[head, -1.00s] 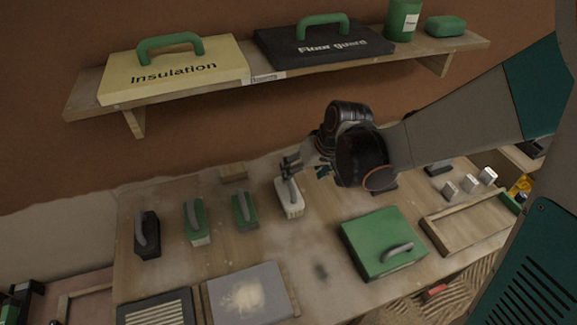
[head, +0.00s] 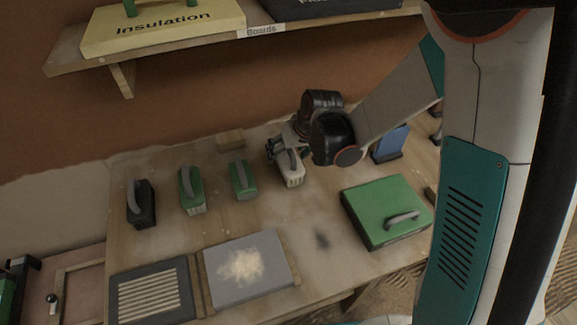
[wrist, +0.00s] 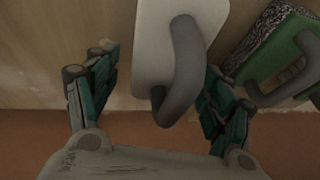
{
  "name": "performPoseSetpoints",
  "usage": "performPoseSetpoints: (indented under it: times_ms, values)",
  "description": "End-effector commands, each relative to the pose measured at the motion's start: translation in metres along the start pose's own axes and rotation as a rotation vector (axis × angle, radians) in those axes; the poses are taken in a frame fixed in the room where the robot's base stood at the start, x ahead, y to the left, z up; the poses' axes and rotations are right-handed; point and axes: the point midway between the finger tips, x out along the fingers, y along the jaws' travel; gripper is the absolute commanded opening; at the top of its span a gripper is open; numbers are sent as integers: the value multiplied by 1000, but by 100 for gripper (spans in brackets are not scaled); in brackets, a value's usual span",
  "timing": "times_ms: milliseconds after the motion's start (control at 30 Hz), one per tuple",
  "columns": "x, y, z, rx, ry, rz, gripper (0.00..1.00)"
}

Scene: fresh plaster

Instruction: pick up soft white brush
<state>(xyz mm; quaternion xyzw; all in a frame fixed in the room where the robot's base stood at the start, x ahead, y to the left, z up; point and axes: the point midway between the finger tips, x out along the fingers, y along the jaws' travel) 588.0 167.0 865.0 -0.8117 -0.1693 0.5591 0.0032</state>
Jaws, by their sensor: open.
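The soft white brush (head: 292,178) stands on the wooden table, a pale block with a grey curved handle on top. In the wrist view its white back (wrist: 158,40) and grey handle (wrist: 184,75) show between my fingers. My gripper (head: 280,150) is at the far end of the brush, close above it. In the wrist view my gripper (wrist: 160,100) is open, with one finger on each side of the handle and a gap on both sides. The handle's lower end is near the palm. I cannot tell whether anything touches.
Green brushes (head: 243,180) (head: 192,190) and a black one (head: 140,204) stand to the left. A green case (head: 385,205) lies to the right. A grey board with powder (head: 270,282) and a striped board (head: 115,300) lie in front. A shelf (head: 60,62) hangs above.

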Motion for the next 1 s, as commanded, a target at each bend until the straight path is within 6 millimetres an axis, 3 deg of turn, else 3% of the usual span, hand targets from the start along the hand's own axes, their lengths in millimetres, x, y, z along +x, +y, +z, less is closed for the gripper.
performPoseSetpoints:
  times_ms: [67,300,500,533,1000]
  values:
    - [9,0,1,0,0,0,75]
    - [8,0,0,0,0,0,72]
    - [8,0,0,0,0,0,27]
    - [8,0,0,0,0,0,23]
    - [0,-2,-4,0,0,0,23]
